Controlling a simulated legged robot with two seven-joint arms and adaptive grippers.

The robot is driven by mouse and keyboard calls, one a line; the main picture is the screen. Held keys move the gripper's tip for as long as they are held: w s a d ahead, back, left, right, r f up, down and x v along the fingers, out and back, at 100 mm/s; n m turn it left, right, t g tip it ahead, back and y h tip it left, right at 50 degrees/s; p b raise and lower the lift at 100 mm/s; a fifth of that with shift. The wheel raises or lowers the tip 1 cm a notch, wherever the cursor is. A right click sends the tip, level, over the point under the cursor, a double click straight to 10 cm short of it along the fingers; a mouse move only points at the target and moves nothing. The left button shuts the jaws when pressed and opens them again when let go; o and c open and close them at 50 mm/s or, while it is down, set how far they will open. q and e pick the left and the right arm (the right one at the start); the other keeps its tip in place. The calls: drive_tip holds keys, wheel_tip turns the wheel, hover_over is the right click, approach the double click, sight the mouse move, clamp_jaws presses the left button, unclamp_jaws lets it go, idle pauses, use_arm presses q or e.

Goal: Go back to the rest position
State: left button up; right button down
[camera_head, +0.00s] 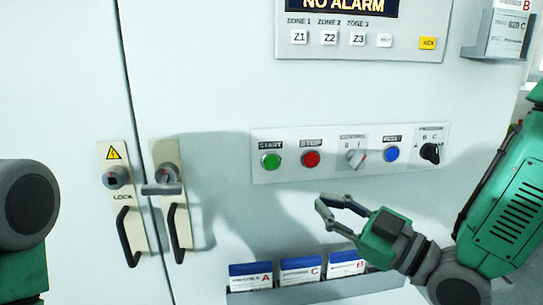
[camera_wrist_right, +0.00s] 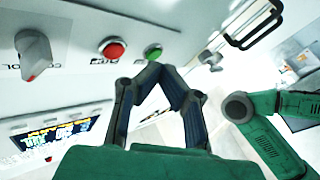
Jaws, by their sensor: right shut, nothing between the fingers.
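My right gripper (camera_head: 321,203) is green with grey fingers and is in front of the white cabinet, below the button panel (camera_head: 262,174). It is apart from the buttons. In the right wrist view its fingertips (camera_wrist_right: 163,68) come together with nothing between them. My left arm shows only as a grey joint and green link at the left edge of the head view; its gripper is out of frame.
The panel has a green start button (camera_head: 271,160), a red stop button (camera_head: 311,159), a blue button (camera_head: 391,154) and knobs. Door handles (camera_head: 126,236) stick out at left. A rack (camera_head: 300,292) with several cards is below my right gripper. The alarm panel (camera_head: 300,48) is above.

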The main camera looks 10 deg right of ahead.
drive_tip(key=s+d+f+m+g+h+b, duration=0.1)
drive_tip(key=s+d+f+m+g+h, duration=0.15)
drive_tip(key=f, duration=0.75)
drive_tip(key=s+d+f+m+g+h+b, duration=0.1)
drive_tip(key=s+f+m+g+h+b, duration=0.15)
drive_tip(key=f, duration=0.85)
drive_tip(key=s+d+f+m+g+h, duration=0.15)
drive_tip(key=f+h, duration=0.25)
drive_tip(key=f, duration=0.6)
use_arm(q)
wheel_tip(320, 180, down, 7)
drive_tip(key=b, duration=0.3)
drive_tip(key=shift+f, duration=0.2)
drive_tip(key=shift+c, duration=0.4)
use_arm(e)
drive_tip(key=s+d+f+m+g+h, duration=0.2)
drive_tip(key=s+d+f+m+g, duration=0.1)
drive_tip(key=s+f, duration=0.5)
drive_tip(key=s+d+f+m+g+h, duration=0.2)
drive_tip(key=s+f, duration=0.6)
drive_tip(key=s, duration=0.4)
drive_tip(key=d+m+g, duration=0.1)
drive_tip(key=d+g, duration=0.1)
drive_tip(key=d, duration=0.1)
drive_tip(key=shift+d+f+g, duration=0.2)
drive_tip(key=shift+f+g, duration=0.1)
drive_tip(key=shift+g, duration=0.05)
